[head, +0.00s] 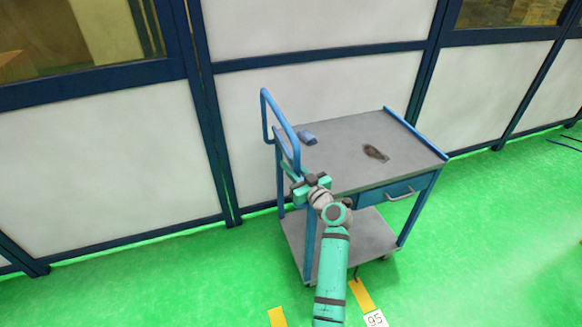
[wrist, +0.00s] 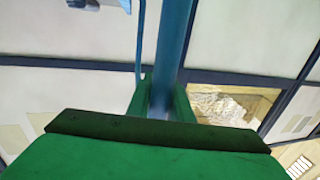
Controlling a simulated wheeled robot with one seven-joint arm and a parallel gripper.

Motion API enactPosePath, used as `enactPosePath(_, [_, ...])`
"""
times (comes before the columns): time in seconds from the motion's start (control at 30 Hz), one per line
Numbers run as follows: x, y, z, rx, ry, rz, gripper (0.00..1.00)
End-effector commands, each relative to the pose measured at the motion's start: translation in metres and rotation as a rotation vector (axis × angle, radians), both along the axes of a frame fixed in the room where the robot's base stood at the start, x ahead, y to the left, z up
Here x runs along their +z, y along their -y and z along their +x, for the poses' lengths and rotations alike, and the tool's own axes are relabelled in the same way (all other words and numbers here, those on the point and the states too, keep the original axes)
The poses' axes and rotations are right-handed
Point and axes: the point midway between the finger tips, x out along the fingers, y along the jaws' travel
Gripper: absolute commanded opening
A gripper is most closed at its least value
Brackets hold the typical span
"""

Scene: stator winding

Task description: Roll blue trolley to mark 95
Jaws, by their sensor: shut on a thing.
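The blue trolley (head: 350,172) stands on the green floor beside the wall, with a grey top, a lower shelf and a drawer. Its blue push handle (head: 282,118) rises at its left end. My gripper (head: 291,172) is at the lower part of that handle on the near side, partly hidden by my arm. In the wrist view, my gripper (wrist: 162,105) is shut on the blue handle bar (wrist: 174,45). The white mark 95 (head: 374,319) lies on the floor at the bottom edge, just right of my arm and in front of the trolley.
One yellow floor strip (head: 361,294) lies by mark 95, and another (head: 277,317) lies left of my arm. The panelled wall (head: 110,160) runs close behind the trolley. A blue item (head: 307,138) and a dark patch (head: 375,152) are on the trolley top.

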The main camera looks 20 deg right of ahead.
Motion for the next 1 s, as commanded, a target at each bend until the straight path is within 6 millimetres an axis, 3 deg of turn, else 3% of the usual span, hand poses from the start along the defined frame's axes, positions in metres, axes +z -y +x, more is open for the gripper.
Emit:
enactPosePath(0.17, [0.002, 0.007, 0.0, -0.015, 0.003, -0.002, 0.0])
enactPosePath(0.2, [0.002, 0.008, 0.0, -0.016, 0.003, -0.002, 0.24])
enactPosePath(0.27, [0.002, 0.008, 0.0, -0.016, 0.003, -0.002, 0.38])
enactPosePath(0.67, [0.0, 0.006, -0.006, -0.01, 0.001, -0.001, 0.38])
enactPosePath(1.0, [0.0, 0.016, -0.063, -0.014, 0.002, -0.002, 0.38])
